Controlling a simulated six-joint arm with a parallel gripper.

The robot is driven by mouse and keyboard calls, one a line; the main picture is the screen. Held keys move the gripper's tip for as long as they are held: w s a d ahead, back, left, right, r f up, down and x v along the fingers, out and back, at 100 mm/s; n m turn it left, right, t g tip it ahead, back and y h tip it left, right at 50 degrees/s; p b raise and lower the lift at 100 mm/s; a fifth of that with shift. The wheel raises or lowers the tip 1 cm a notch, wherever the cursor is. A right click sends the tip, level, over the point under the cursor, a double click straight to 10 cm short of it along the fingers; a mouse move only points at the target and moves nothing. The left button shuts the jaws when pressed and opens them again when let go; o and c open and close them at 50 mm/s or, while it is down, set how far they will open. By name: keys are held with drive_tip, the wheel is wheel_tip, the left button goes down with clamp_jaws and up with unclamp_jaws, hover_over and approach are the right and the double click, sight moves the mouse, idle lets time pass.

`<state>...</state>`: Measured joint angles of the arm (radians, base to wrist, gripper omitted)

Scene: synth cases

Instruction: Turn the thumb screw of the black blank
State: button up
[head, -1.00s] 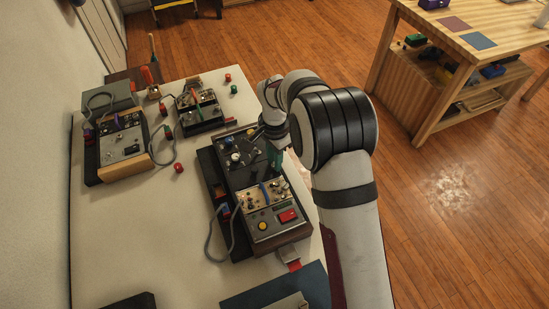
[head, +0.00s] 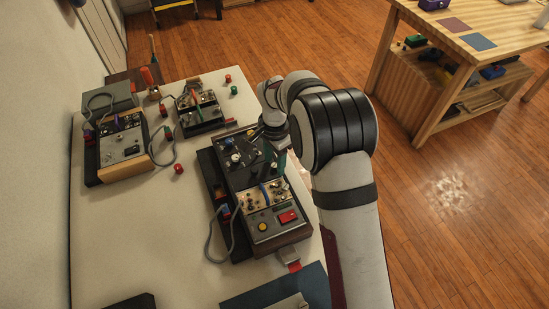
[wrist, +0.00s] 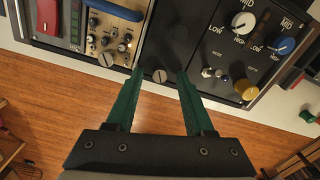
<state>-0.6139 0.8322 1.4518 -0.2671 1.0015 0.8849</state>
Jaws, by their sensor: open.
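The black blank (wrist: 178,35) is a plain dark panel in the wrist view, between a copper-coloured module and a black module with knobs. Its thumb screw (wrist: 160,76) is a small round grey head with a slot, near the panel's lower edge. My gripper (wrist: 160,73) is open, with one green finger on each side of the screw in the picture. Whether the fingers touch the panel, I cannot tell. In the head view my gripper (head: 275,152) is over the right side of the large case, partly hidden by my arm.
In the wrist view a second screw (wrist: 106,59) sits on the copper module (wrist: 112,12), left of my gripper. A yellow knob (wrist: 246,90) and blue knob (wrist: 284,46) stand to the right. Two other cases (head: 123,146) (head: 199,106) stand farther back on the white table (head: 150,230).

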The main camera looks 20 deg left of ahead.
sight(274, 164)
wheel_tip(274, 164, up, 16)
idle(0.3)
drive_tip(key=shift+f, duration=0.1)
drive_tip(key=s+d+r+y, duration=0.1)
drive_tip(key=s+d+r, duration=0.2)
drive_tip(key=s+d, duration=0.35)
drive_tip(key=s+d+r, duration=0.3)
drive_tip(key=s+d, duration=0.1)
drive_tip(key=d, duration=0.6)
drive_tip(key=s+d+f, duration=0.2)
drive_tip(key=s+d, duration=0.1)
drive_tip(key=s, duration=0.4)
drive_tip(key=s+d+f, duration=0.3)
drive_tip(key=s+d, duration=0.1)
drive_tip(key=s, duration=0.4)
drive_tip(key=shift+s+d+f+n+y, duration=0.2)
drive_tip(key=shift+n+y, duration=0.1)
drive_tip(key=shift+y, duration=0.1)
